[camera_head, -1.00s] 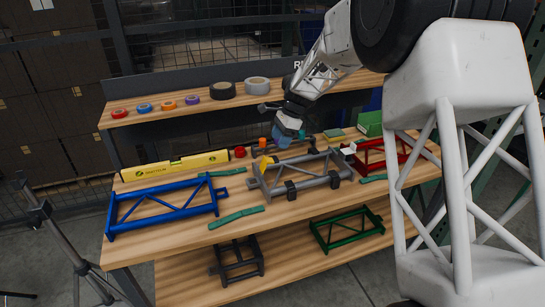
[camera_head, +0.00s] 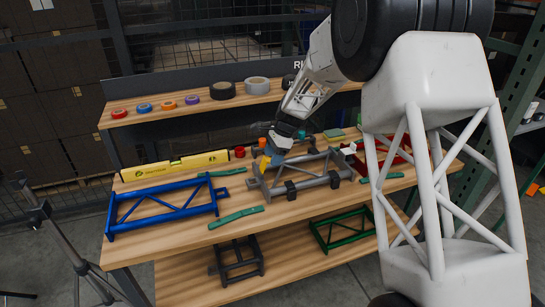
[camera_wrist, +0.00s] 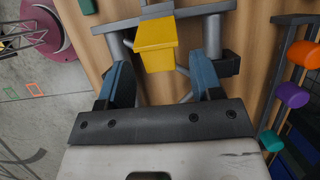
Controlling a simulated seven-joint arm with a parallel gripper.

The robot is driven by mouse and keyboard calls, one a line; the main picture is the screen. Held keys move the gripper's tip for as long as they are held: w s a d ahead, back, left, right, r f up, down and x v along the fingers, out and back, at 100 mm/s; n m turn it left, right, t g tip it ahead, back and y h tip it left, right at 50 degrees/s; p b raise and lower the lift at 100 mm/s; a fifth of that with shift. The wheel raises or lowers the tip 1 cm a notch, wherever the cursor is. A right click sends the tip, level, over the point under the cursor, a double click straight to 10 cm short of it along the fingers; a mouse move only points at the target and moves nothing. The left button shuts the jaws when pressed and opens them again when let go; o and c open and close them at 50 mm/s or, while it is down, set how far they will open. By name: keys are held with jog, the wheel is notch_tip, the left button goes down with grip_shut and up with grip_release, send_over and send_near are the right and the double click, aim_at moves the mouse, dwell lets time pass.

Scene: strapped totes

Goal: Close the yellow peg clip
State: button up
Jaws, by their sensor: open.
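The yellow peg clip (camera_head: 263,163) sits on the left end of the grey truss frame (camera_head: 300,172) on the bench. In the wrist view the clip (camera_wrist: 156,43) is a yellow block at the top middle that seems to stand up from the frame's grey tubes. How far open it is cannot be told. My gripper (camera_head: 271,153) is just above and behind the clip. In the wrist view its two blue fingers (camera_wrist: 162,82) are spread wide, one on each side below the clip, with nothing between them. They appear apart from it.
A blue frame (camera_head: 162,212) lies to the left and a red frame (camera_head: 378,160) to the right. A yellow level (camera_head: 175,166) stands behind. Green straps (camera_head: 236,217) lie on the bench. Coloured knobs (camera_wrist: 292,95) stand close on the wrist view's right.

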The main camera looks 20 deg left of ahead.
jog(key=shift+s+a+f, duration=0.1)
jog(key=shift+f, duration=0.1)
jog(key=c, duration=0.8)
jog(key=shift+o, duration=0.2)
